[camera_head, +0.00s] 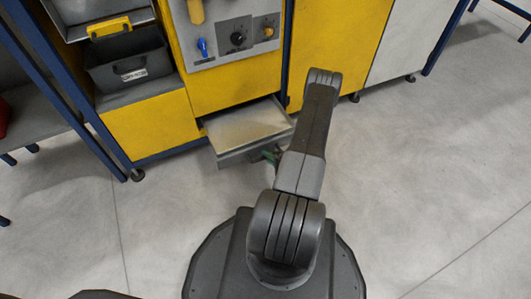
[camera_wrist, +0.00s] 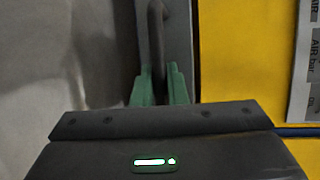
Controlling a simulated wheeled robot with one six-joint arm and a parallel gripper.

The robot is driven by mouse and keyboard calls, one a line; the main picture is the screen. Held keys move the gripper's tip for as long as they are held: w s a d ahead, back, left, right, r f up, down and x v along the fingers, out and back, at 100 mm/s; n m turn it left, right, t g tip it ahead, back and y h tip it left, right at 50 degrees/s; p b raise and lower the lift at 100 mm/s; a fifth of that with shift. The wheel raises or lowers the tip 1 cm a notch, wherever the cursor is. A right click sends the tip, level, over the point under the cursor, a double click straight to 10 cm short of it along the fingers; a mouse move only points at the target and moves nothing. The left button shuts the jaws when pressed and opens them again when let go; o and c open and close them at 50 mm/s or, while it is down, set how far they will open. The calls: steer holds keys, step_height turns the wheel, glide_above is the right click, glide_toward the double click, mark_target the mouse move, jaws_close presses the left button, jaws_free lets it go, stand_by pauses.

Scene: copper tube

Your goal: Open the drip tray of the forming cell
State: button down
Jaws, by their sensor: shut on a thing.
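The drip tray (camera_head: 247,124) of the forming cell (camera_head: 233,87) is a flat grey drawer low on the yellow cabinet. It stands partly pulled out, its front toward me. My gripper (camera_head: 270,157) is at the tray's front, largely hidden behind my arm. In the wrist view, the green fingers of my gripper (camera_wrist: 160,85) are shut on a dark bar handle (camera_wrist: 156,22) on the grey tray front (camera_wrist: 180,40). The tray's inside looks empty where I can see it; its right side is partly hidden by my arm.
A grey control panel (camera_head: 233,43) with knobs sits above the tray. A dark bin (camera_head: 128,66) stands on the left shelf, beside a blue frame post (camera_head: 70,100). The concrete floor (camera_head: 430,190) is clear in front and to the right.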

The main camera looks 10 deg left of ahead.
steer(key=shift+s+d, duration=0.15)
steer(key=c, duration=1.5)
jaws_free()
steer(key=shift+o, duration=0.2)
steer(key=p+v, duration=0.3)
steer(key=v, duration=1)
steer(key=shift+s+d, duration=0.2)
steer(key=shift+d, duration=0.15)
steer(key=shift+r, duration=0.1)
